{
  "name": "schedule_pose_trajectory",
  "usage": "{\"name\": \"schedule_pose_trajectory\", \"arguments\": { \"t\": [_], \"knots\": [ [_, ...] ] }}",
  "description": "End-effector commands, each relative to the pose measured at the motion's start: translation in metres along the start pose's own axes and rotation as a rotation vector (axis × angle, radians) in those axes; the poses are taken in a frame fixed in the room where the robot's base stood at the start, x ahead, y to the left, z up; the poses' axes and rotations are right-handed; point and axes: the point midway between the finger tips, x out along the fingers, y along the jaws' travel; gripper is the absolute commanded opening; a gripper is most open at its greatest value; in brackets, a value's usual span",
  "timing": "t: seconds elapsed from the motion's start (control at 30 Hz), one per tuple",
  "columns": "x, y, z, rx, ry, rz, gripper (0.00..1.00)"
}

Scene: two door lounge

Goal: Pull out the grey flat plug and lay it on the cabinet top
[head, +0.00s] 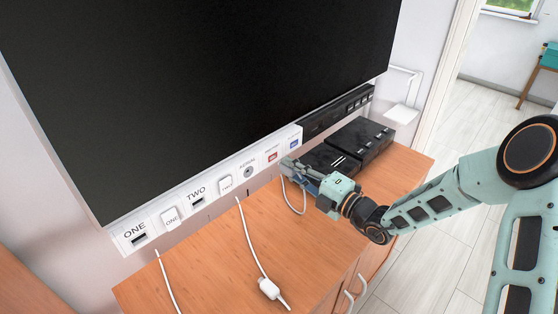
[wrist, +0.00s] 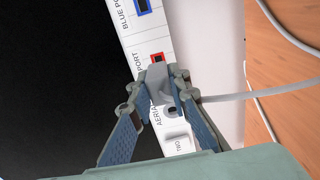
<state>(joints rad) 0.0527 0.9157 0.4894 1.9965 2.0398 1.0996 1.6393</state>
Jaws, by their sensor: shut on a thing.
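My gripper (head: 289,165) is shut on the grey flat plug (wrist: 158,86), whose pale cable (wrist: 245,95) runs off to the right in the wrist view. In the head view the cable (head: 303,205) hangs from the gripper down to the wooden cabinet top (head: 225,245). The plug is in front of the white port panel (head: 205,190). The red port (head: 271,156) and the aerial socket (head: 248,171) both show uncovered beside it, and the plug looks clear of them. The exact gap between plug and panel is hard to tell.
Black boxes (head: 362,139) stand on the cabinet's far right end. A white cable with an inline block (head: 269,288) and another white cable (head: 166,283) lie on the left and front. A large black screen (head: 190,90) hangs above. Cabinet top is bare around the middle.

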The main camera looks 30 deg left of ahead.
Motion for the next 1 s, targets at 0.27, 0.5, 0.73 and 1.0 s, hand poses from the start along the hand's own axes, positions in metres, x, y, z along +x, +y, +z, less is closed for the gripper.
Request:
{"name": "schedule_pose_trajectory", "arguments": {
  "t": [0.27, 0.5, 0.73, 1.0],
  "knots": [
    [-0.012, 0.001, 0.001, -0.001, -0.002, 0.001, 0.0],
    [-0.02, 0.001, 0.0, 0.0, -0.001, 0.0, 0.0],
    [-0.022, 0.0, 0.0, 0.0, -0.001, 0.001, 0.0],
    [-0.022, 0.001, 0.0, 0.0, -0.001, 0.001, 0.0]
  ]
}}
